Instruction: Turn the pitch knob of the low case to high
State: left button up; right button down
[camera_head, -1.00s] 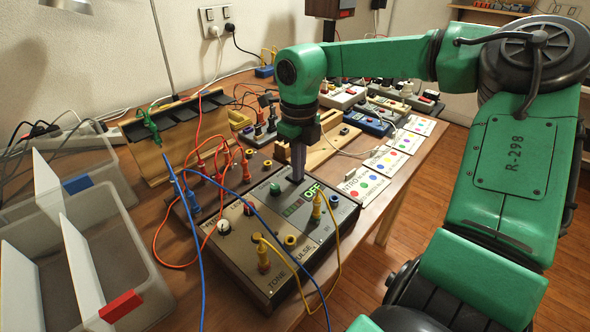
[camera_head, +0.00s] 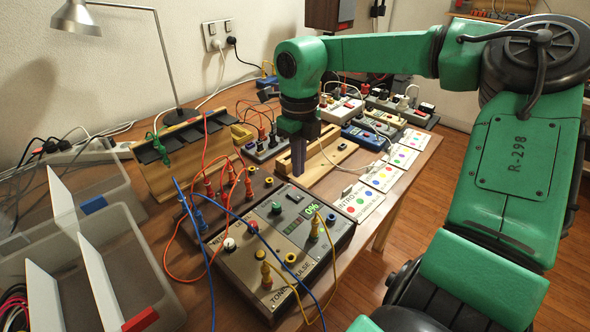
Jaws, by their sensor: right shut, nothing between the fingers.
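A low, dark case with a sloped panel (camera_head: 262,272) stands on the wooden table in front of me. Its panel carries a green knob (camera_head: 276,208), a white knob (camera_head: 229,244), yellow plugs and a small lit display (camera_head: 311,210) that seems to read 0%. The small lettering is too blurred for me to tell which knob is pitch. My right gripper (camera_head: 298,177) points down, shut and empty, by the case's back edge, above and behind the green knob. I cannot tell whether it touches anything. My left gripper is out of view.
Clear bins (camera_head: 150,262) stand at the left, and a darker case with red plugs (camera_head: 215,207) lies behind. Printed cards (camera_head: 358,202) lie to the right. A lamp (camera_head: 76,18) stands at the back.

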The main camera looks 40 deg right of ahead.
aim_at(230, 245)
jog(key=k, duration=1.5)
